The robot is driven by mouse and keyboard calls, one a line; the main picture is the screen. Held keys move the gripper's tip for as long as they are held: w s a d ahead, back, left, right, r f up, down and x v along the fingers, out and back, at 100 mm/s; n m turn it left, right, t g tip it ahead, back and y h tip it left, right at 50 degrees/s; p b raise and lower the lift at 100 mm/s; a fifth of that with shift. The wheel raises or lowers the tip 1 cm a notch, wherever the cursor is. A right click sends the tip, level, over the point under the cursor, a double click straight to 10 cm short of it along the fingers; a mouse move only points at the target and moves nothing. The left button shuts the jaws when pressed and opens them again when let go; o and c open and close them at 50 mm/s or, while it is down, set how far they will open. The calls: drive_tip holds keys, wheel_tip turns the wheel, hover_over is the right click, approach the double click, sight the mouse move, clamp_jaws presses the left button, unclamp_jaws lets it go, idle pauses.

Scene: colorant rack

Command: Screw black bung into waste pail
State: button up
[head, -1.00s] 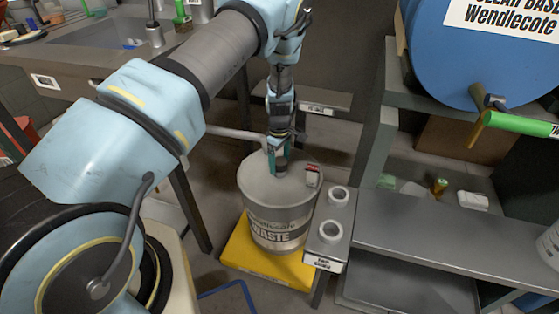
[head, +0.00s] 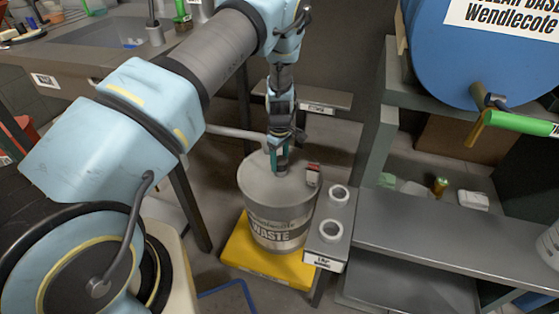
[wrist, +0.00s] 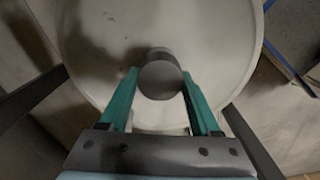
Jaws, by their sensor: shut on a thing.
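The waste pail (head: 260,190) is a grey drum labelled WASTE, upright on a yellow base, in the head view. Its pale round lid (wrist: 225,60) fills most of the wrist view. My gripper (head: 280,168) points down over the lid. In the wrist view my gripper (wrist: 160,82) has its two green fingers on either side of the dark round bung (wrist: 160,78) and is shut on it. The bung is at the lid's surface or just above it; I cannot tell how far it sits in the opening, which is hidden beneath it.
A grey holder with two round rings (head: 330,232) stands close to the right of the pail. A blue drum (head: 480,55) with a green-handled tap (head: 520,124) is at upper right. The yellow base (head: 245,255) lies under the pail.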

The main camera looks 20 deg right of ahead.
drive_tip(key=m, duration=0.5)
drive_tip(key=shift+m+b, duration=0.35)
drive_tip(key=shift+m, duration=0.05)
drive_tip(key=m, duration=0.4)
drive_tip(key=shift+d+f, duration=0.1)
drive_tip(key=m, duration=0.3)
drive_tip(key=o, duration=1.3)
